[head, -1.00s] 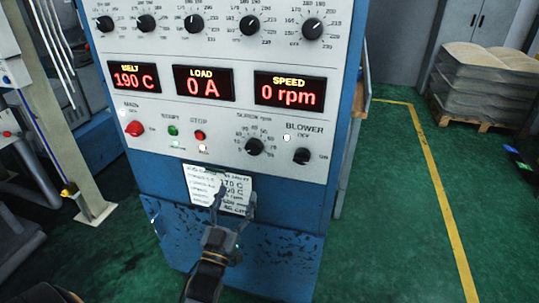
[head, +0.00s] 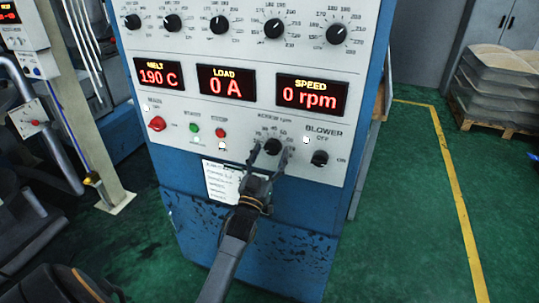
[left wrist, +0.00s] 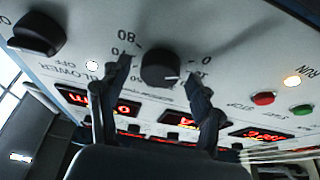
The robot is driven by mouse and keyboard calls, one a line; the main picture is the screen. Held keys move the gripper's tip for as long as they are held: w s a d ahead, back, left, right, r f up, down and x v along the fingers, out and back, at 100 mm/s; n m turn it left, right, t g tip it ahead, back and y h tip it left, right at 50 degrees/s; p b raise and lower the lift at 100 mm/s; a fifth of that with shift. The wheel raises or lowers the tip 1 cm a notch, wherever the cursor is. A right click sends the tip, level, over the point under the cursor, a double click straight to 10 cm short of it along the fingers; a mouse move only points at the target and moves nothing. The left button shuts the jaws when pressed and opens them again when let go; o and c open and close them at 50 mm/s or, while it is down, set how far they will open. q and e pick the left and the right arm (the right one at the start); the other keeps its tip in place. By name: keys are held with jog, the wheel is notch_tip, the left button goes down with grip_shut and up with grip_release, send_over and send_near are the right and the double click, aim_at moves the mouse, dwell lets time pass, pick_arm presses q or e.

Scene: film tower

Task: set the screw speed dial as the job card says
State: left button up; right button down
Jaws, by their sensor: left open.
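The screw speed dial (head: 271,147) is a black knob on the white panel, partly behind my fingers. It also shows in the left wrist view (left wrist: 158,68), upside down, with its white pointer near the low end of the scale. My left gripper (head: 269,157) is open, one finger on each side of the dial; in the left wrist view gaps show beside the knob. I cannot tell how near the fingertips are to the panel. The job card (head: 220,184) is below the dial, partly hidden by my gripper and too small to read. The speed display (head: 312,95) reads 0 rpm.
The blower switch (head: 320,158) is just right of the dial. The red stop button (head: 221,132), green start button (head: 194,128) and red main switch (head: 156,123) are to its left. A row of temperature knobs (head: 273,28) is above the displays.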

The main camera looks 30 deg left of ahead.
pick_arm(q)
jog(key=c, duration=1.1)
jog(key=shift+c, duration=0.2)
jog(key=shift+m, duration=0.5)
jog(key=m+h, duration=0.1)
jog(key=m, duration=0.1)
jog(key=m+h+p, duration=0.1)
jog(key=m+h, duration=0.1)
jog(key=m, duration=0.1)
jog(key=m+h+p, duration=0.1)
jog(key=m, duration=0.2)
jog(key=shift+a+r+h, duration=0.15)
jog(key=shift+a+h, duration=0.1)
jog(key=shift+h, duration=0.05)
jog(key=m+h+p, duration=0.1)
jog(key=m, duration=0.1)
jog(key=m+g+p, duration=0.1)
jog(key=m, duration=0.1)
jog(key=shift+s+r+h, duration=0.1)
jog(key=shift+h, duration=0.3)
jog(key=shift+a+m+g+h+p, duration=0.15)
jog(key=shift+m+g+h+p, duration=0.35)
jog(key=shift+m, duration=0.9)
